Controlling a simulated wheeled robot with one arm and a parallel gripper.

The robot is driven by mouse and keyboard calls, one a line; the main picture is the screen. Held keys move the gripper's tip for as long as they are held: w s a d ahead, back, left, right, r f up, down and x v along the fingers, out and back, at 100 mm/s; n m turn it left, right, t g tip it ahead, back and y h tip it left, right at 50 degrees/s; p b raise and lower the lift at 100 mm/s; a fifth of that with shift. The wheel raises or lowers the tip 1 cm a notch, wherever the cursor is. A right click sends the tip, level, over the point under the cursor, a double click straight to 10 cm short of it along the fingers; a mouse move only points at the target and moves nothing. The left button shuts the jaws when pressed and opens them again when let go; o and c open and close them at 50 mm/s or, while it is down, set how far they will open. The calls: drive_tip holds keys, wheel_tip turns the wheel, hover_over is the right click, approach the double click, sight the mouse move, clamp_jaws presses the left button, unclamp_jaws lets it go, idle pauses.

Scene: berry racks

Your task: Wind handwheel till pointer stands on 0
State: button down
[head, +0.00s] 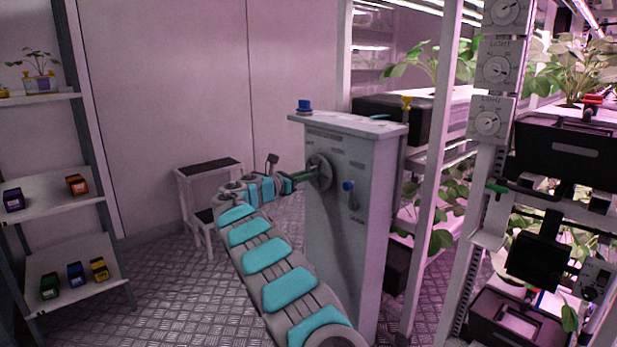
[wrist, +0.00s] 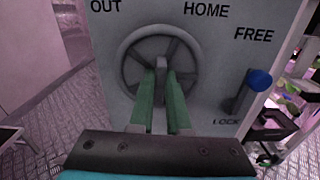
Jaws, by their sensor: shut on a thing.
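The handwheel (head: 323,167) is a grey spoked wheel on the front of a pale grey cabinet (head: 342,225). In the wrist view the handwheel (wrist: 122,66) faces me, with the words OUT and HOME above it. My gripper (wrist: 162,84) has green fingers and is shut on a grey upright part at the wheel's middle. In the head view my gripper (head: 304,177) reaches the wheel from the left. The fingers hide part of the wheel's lower middle. I cannot make out a pointer or a 0 mark in either view.
A lever with a blue knob (wrist: 260,80) sits right of the wheel, between the words FREE and LOCK. A small blue-topped item (head: 304,106) stands on the cabinet. Shelves with small boxes (head: 77,185) are at left; plant racks (head: 448,150) are at right.

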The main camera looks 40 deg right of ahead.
drive_tip(key=shift+s+f+m+b, duration=0.15)
drive_tip(key=shift+m+b, duration=1)
drive_tip(key=shift+m, duration=3.9)
drive_tip(key=shift+w+f+m+b, duration=0.15)
drive_tip(key=shift+m+b, duration=1.05)
drive_tip(key=shift+m, duration=3.8)
drive_tip(key=shift+s+f+m+b, duration=0.15)
drive_tip(key=shift+m+b, duration=1)
drive_tip(key=shift+m, duration=3.9)
drive_tip(key=shift+f, duration=0.1)
drive_tip(key=c, duration=0.9)
unclamp_jaws()
